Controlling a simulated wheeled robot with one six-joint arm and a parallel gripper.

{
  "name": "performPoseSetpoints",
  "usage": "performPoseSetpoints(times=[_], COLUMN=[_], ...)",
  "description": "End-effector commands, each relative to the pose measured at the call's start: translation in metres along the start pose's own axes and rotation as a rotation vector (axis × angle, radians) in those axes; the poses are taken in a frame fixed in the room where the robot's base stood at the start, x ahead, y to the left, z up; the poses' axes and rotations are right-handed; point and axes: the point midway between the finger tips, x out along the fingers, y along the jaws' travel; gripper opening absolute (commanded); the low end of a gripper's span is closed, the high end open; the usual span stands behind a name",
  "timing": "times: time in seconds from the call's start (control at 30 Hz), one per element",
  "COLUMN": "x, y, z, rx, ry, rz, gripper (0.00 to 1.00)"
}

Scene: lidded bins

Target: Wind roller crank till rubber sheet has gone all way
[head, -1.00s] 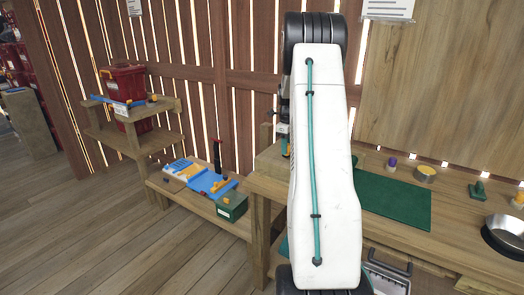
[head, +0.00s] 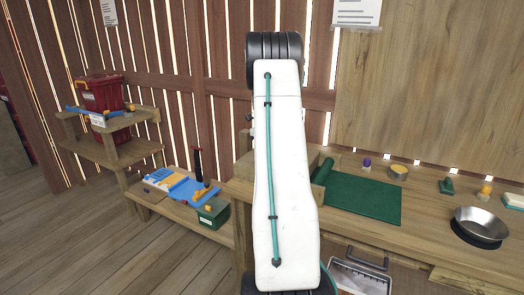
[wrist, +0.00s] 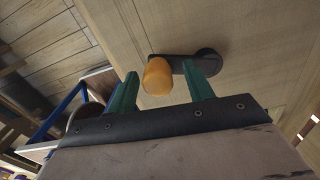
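The dark green rubber sheet (head: 362,197) lies flat on the workbench in the head view. Its left end meets a green roll (head: 323,172) beside a wooden block, partly hidden by my arm. In the wrist view the crank (wrist: 207,62) is a dark arm on a wooden face, with an orange knob (wrist: 158,78) at its left end. My gripper (wrist: 160,70) has its two green fingers apart, one on each side of the knob. A gap shows by the left finger; whether the right finger touches the knob I cannot tell. My arm hides the gripper in the head view.
On the bench stand a metal bowl (head: 480,225), a yellow-topped tin (head: 398,172) and small colored pieces. A lower shelf at left holds a blue tray (head: 188,189) and a green box (head: 212,213). A red bin (head: 102,93) stands farther left. Floor at left is clear.

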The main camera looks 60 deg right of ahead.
Motion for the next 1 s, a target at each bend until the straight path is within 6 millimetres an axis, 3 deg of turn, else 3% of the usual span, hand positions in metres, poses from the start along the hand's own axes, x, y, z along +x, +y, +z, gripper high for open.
performPoseSetpoints(times=[0.33,0.7,1.0], x=[-0.005,-0.064,-0.078], y=[0.002,0.001,0.001], z=[0.002,0.002,0.001], rx=[-0.003,-0.002,-0.002], ry=[-0.002,-0.002,0.000], rz=[-0.001,-0.002,0.001], gripper=[0.52,0.52,0.52])
